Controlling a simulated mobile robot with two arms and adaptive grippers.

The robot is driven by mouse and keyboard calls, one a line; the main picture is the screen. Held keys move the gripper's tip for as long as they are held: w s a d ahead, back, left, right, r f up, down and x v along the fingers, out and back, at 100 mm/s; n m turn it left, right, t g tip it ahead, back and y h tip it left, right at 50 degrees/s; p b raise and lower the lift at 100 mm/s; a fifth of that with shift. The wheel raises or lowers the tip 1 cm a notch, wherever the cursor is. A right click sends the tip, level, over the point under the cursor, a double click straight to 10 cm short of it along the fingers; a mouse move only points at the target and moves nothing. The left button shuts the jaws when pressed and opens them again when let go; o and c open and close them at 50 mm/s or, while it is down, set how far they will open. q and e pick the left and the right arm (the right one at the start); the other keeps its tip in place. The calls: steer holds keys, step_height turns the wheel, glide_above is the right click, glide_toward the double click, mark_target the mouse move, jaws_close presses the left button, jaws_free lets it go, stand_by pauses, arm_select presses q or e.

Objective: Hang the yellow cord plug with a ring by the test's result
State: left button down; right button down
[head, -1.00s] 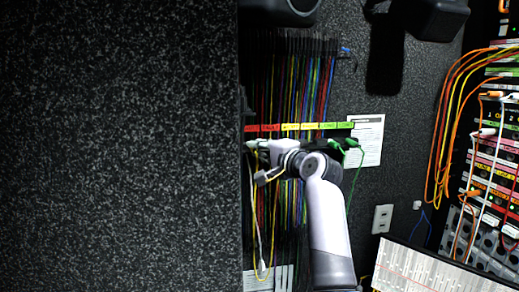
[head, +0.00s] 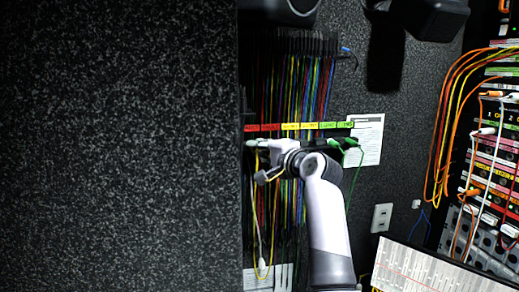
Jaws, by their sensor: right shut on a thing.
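My right gripper (head: 257,147) is at the left end of the hanging rail, just under the red labels. It looks shut on the yellow cord's plug, but the plug and ring are too small and covered to make out. The yellow cord (head: 254,220) hangs from near the gripper in a long loop. The hanging rail carries a row of coloured labels: red (head: 270,127) at the left, yellow (head: 300,126) in the middle, green (head: 337,125) at the right. A green cord (head: 360,165) hangs at the rail's right end. My left gripper is not in view.
Many coloured cords (head: 305,85) hang above the labels. A white-ended cord (head: 262,264) hangs below my gripper. A printed sheet (head: 369,140) is on the wall. A patch panel (head: 490,150) with orange cords stands right. A dark speckled panel (head: 120,150) fills the left.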

steer(key=shift+f, duration=0.1)
stand_by(0.3)
steer(key=c, duration=1.5)
jaws_free()
steer(key=o, duration=1.1)
steer(key=shift+s, duration=0.2)
steer(key=shift+s+d, duration=0.25)
steer(key=shift+s, duration=0.85)
steer(key=shift+s, duration=0.2)
